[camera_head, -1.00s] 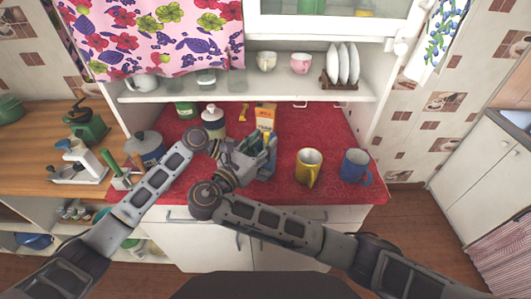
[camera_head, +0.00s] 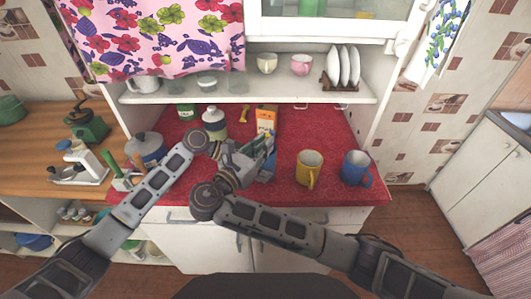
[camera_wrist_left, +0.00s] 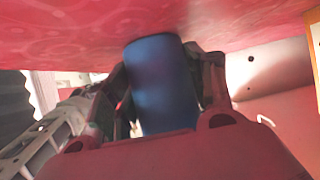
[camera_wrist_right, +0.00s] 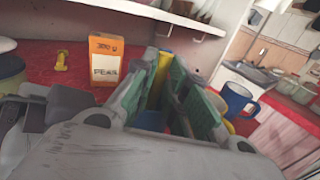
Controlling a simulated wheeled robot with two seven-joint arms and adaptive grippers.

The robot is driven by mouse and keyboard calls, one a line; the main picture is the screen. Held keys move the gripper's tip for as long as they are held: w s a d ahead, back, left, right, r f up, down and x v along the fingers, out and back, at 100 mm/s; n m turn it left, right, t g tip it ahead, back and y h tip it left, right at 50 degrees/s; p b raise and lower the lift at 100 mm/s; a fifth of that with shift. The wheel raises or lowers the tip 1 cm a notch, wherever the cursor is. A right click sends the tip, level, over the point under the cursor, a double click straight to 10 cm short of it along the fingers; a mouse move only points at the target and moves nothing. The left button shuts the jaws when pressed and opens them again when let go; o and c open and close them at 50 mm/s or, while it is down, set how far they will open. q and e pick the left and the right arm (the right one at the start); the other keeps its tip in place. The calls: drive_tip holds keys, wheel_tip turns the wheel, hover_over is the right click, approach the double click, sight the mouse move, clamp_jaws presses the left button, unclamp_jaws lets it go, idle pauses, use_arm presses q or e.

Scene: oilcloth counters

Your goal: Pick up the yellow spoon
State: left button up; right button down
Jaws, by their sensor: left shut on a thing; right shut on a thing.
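The yellow spoon shows as a narrow yellow strip (camera_wrist_right: 164,70) between the green-padded fingers of my right gripper (camera_wrist_right: 172,82) in the right wrist view. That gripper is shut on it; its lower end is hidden. A blue cylindrical container (camera_wrist_left: 162,85) stands between the fingers of my left gripper (camera_wrist_left: 165,78) in the left wrist view, and that gripper is shut on it. In the head view my left gripper (camera_head: 262,174) is just below my right gripper (camera_head: 260,147), close together over the counter's front. I cannot tell whether the spoon is still inside the container.
An orange peas carton (camera_head: 266,118) stands behind the grippers. A yellow mug (camera_head: 309,169) and a blue mug (camera_head: 355,168) stand to the right on the red counter (camera_head: 325,125). The shelf overhangs the back.

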wheel_tip(320, 180, up, 10)
idle(0.8)
use_arm(q)
drive_tip(key=o, duration=0.8)
drive_tip(key=shift+o, duration=0.2)
drive_tip(key=shift+v, duration=5.95)
drive_tip(key=shift+r, duration=0.1)
use_arm(e)
drive_tip(key=shift+r, duration=0.2)
